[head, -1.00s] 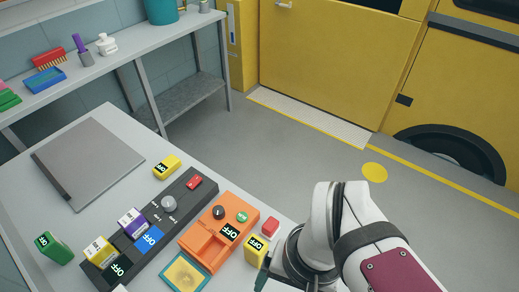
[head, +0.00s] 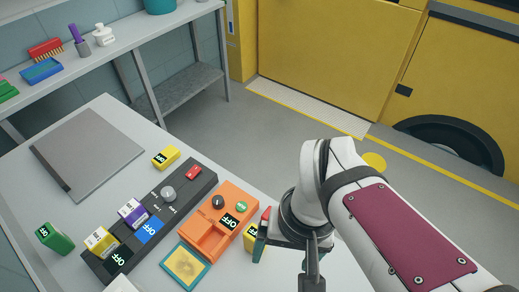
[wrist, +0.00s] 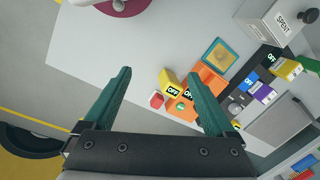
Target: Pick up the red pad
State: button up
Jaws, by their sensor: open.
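In the wrist view the red pad (wrist: 157,101) shows between the fingers, closer to the left one. My gripper (head: 287,252) is open and empty, with its teal fingers pointing down close to the pad and the yellow OFF block. In the wrist view the gripper (wrist: 159,73) has nothing between its fingertips but the view of the table below.
Beside the pad are a yellow OFF block (head: 251,234) and an orange unit (head: 205,236) with knobs. A dark panel (head: 180,205) carries several blocks and a red switch (head: 193,172). A teal-rimmed tray (head: 185,268) lies at the front. A grey plate (head: 88,150) lies at left.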

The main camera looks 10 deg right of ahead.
jog(key=w+d+f+n+h, duration=0.1)
jog(key=w+f+n, duration=0.2)
jog(key=w+n, duration=0.45)
jog(key=w+d+f+n+h, duration=0.15)
jog(key=w+n, duration=0.25)
jog(key=w, duration=0.6)
jog(key=shift+n+y, duration=0.35)
jog(key=shift+y, duration=0.1)
jog(key=f, duration=1.7)
jog(key=shift+w+a, duration=0.35)
jog(key=shift+r, duration=0.1)
grip_shut()
jog(key=shift+s+d+r, duration=0.1)
jog(key=shift+d+r, duration=0.15)
jog(key=shift+r, duration=0.95)
jog(key=shift+s+d+r, duration=0.1)
jog(key=shift+d+r, duration=0.1)
jog(key=shift+r, duration=0.95)
jog(key=s+d+r, duration=0.5)
jog(key=d+r, duration=0.1)
jog(key=d, duration=0.3)
jog(key=shift+s+d+r, duration=0.15)
